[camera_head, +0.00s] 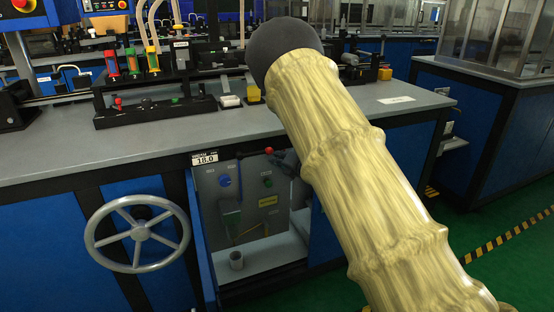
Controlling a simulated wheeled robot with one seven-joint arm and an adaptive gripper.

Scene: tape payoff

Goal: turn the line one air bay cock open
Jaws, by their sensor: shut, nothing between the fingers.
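The open air bay (210,215) is a grey recess in the front of the blue bench. Near its top, a dark lever with a red knob (268,150) lies nearly level; it looks like the cock, but its label is too small to read. My gripper (283,162) shows only as a dark tip coming from behind my pale sleeved arm, just right of and below the red knob. It is shut and empty. I cannot tell whether it touches the lever. My arm hides the rest of the gripper and the bay's right side.
A white plate reading 18.0 (205,159) sits at the bay's upper left. A grey handwheel (138,234) stands out at left. A blue knob (225,181), a green button (267,183) and a cup (236,260) are in the bay. The grey benchtop (60,148) carries fixtures.

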